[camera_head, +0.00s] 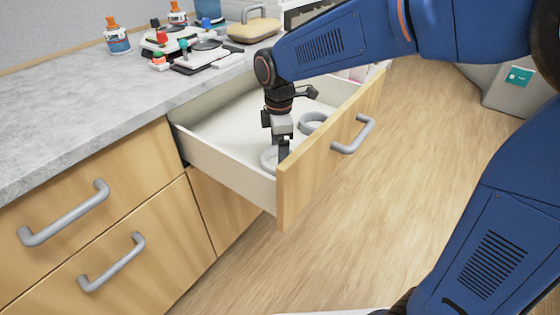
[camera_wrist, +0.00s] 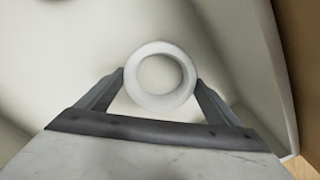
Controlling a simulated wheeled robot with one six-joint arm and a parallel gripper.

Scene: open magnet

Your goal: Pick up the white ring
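The white ring (camera_wrist: 133,75) is in the wrist view, seen from above with its hole clear. It lies between the two fingertips of my gripper (camera_wrist: 160,76), one at its left edge and one at its right. The fingers stand well apart; whether they press on the ring or leave a small gap, I cannot tell. In the head view my gripper (camera_head: 283,152) points down into the open drawer. A pale ring (camera_head: 267,159) shows beside its dark finger, low in the drawer and partly hidden. A second, greyer ring (camera_head: 313,119) lies farther back in the drawer.
The drawer's wooden front (camera_head: 325,150) with its grey handle (camera_head: 354,137) stands close to my gripper. The grey counter (camera_head: 90,115) above holds bottles, a small device with coloured knobs and a tan case (camera_head: 254,29). Open wooden floor (camera_head: 420,130) lies to the right.

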